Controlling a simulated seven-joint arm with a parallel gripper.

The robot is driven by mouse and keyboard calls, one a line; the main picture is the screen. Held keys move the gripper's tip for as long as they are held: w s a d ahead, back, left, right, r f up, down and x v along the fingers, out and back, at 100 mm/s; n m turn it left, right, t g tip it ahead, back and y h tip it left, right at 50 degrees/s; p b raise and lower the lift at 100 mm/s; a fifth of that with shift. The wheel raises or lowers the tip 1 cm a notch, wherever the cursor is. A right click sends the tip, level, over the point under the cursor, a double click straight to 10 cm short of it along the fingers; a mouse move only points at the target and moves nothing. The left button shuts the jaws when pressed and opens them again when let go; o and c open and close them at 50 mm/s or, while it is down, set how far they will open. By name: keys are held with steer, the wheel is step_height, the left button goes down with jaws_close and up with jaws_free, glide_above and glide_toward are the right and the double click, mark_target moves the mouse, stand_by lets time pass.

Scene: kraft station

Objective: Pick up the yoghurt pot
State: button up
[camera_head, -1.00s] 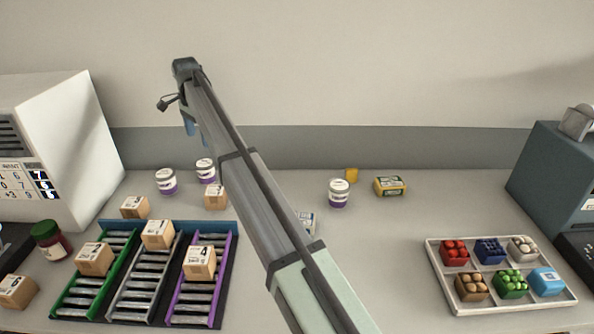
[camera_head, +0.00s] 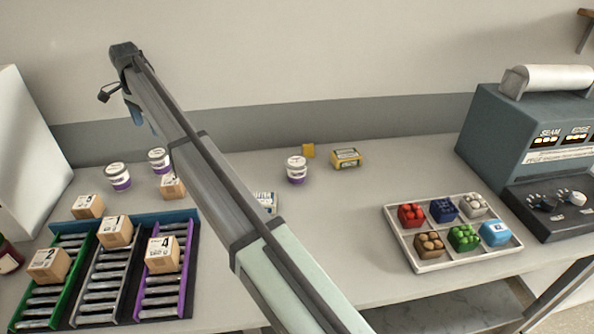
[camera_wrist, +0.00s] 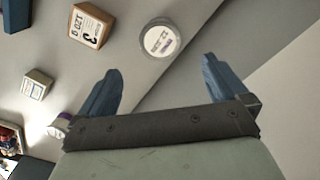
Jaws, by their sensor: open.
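Several white-and-purple pots with white lids show. In the head view one (camera_head: 118,177) and another (camera_head: 159,161) stand at the back left, and a third (camera_head: 297,170) stands right of my arm. I cannot tell which of them the task means. My gripper (camera_wrist: 161,67) is open and empty, its blue fingers apart. In the wrist view a round white pot lid (camera_wrist: 160,41) lies beyond the fingertips, roughly centred between them and not touched. A pot with a purple band (camera_wrist: 60,127) is partly hidden at the lower left. In the head view the gripper is above the back left counter.
A box marked 3 (camera_wrist: 90,25) is beside the lid in the wrist view. Boxes stand on and behind coloured roller lanes (camera_head: 165,280). A white tray (camera_head: 430,266) and sealing machine (camera_head: 500,140) are right.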

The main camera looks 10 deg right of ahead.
glide_above(297, 161)
steer(key=shift+n, duration=0.3)
steer(key=f, duration=0.5)
steer(key=w+f, duration=0.1)
steer(key=f, duration=0.2)
steer(key=shift+d+f, duration=0.2)
steer(key=shift+s+a+f, duration=0.15)
steer(key=shift+s+f, duration=0.05)
steer(key=shift+f, duration=1.15)
steer(key=shift+s+a+f, duration=0.1)
steer(key=shift+s+f, duration=0.1)
steer(key=shift+f, duration=1.1)
steer(key=shift+c, duration=0.5)
steer(key=c, duration=1)
steer(key=shift+r, duration=0.15)
